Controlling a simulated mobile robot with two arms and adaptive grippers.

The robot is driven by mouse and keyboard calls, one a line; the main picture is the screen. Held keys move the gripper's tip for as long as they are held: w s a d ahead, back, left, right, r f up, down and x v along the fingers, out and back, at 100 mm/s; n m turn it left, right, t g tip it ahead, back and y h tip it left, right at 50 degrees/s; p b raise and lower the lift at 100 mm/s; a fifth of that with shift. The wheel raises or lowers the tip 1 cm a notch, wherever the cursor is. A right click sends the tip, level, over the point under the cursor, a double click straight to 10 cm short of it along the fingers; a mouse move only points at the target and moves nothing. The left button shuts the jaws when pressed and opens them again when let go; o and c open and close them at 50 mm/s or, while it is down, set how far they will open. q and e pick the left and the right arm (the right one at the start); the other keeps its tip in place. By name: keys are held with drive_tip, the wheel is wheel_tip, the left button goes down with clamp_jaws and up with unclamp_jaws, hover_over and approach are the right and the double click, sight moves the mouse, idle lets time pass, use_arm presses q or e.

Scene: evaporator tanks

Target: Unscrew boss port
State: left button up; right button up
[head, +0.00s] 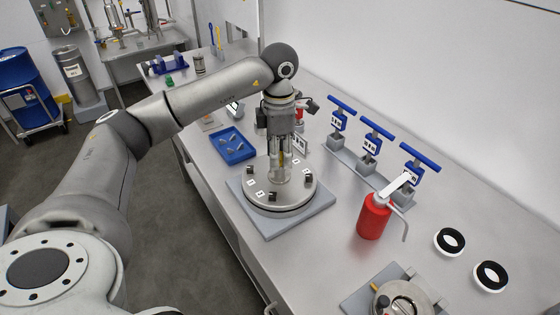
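A round metal lid (258,193) with numbered labels and small dark clamps around its rim lies on a grey square base plate (317,215) on the bench. At its middle stands a short clear, metallic upright fitting (280,176), likely the boss port. My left gripper (281,158) points straight down over this fitting, its fingers at or around the fitting's top. The fingers hide part of it, and I cannot tell whether they grip it. My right gripper is not in view.
A blue tray (251,154) with small parts lies left of the lid. Blue T-handled tools (371,135) stand in a grey rack to the right. A red bottle (373,218), two black-and-white rings (449,241) and a round metal vessel (405,298) are nearer. The bench's right front is partly clear.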

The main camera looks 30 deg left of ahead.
use_arm(q)
drive_tip(key=m+b, duration=0.1)
drive_tip(key=m, duration=0.4)
drive_tip(key=shift+m, duration=0.4)
drive_tip(key=m, duration=0.4)
drive_tip(key=shift+b, duration=0.3)
clamp_jaws()
drive_tip(key=n, duration=0.5)
drive_tip(key=shift+p, duration=0.3)
drive_tip(key=n, duration=0.3)
drive_tip(key=shift+n+p, duration=0.3)
drive_tip(key=shift+n, duration=0.9)
